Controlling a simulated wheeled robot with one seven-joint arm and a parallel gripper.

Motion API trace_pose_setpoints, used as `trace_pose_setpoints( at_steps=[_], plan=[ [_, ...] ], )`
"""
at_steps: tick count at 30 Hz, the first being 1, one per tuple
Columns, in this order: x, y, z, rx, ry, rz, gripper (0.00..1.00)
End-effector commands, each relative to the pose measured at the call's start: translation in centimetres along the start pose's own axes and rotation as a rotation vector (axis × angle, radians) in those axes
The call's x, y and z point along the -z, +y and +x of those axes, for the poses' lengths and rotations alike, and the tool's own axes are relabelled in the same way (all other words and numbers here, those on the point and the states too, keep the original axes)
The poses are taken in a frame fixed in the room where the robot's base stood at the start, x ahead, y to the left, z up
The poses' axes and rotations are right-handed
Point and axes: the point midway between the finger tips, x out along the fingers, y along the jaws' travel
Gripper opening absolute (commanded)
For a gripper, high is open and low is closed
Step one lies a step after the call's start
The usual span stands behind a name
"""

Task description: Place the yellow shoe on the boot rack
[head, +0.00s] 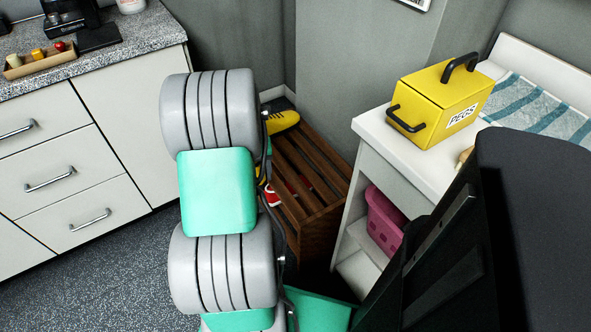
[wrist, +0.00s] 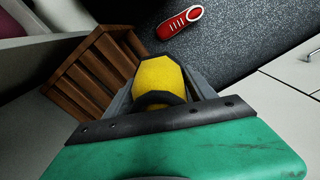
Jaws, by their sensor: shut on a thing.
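The yellow shoe (wrist: 157,74) is between the two fingers of my gripper (wrist: 160,90), which is shut on it, in the wrist view. The boot rack (head: 329,184) is brown slatted wood; in the wrist view the rack (wrist: 97,72) lies left of the shoe. I cannot tell whether the shoe touches the slats. In the head view my arm hides my gripper and the rack's left side.
A red shoe (wrist: 180,22) lies on the speckled floor beside the rack. Right of the rack stands a white unit (head: 368,133) with a yellow PEGS box (head: 437,104) on top and a pink basket (head: 384,222) inside. Drawers (head: 62,180) stand left. A grey wall is behind.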

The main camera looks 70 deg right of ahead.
Motion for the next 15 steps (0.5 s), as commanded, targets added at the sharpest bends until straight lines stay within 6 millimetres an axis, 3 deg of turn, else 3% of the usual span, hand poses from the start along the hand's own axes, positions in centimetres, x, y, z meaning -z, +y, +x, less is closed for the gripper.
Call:
trace_pose_setpoints(
  at_steps=[13, 15],
  plan=[
    [2.1, 8.3, 4.2, 0.0, 0.0, 0.001, 0.1],
    [2.3, 9.2, 5.5, 0.0, -0.001, 0.001, 0.1]
  ],
)
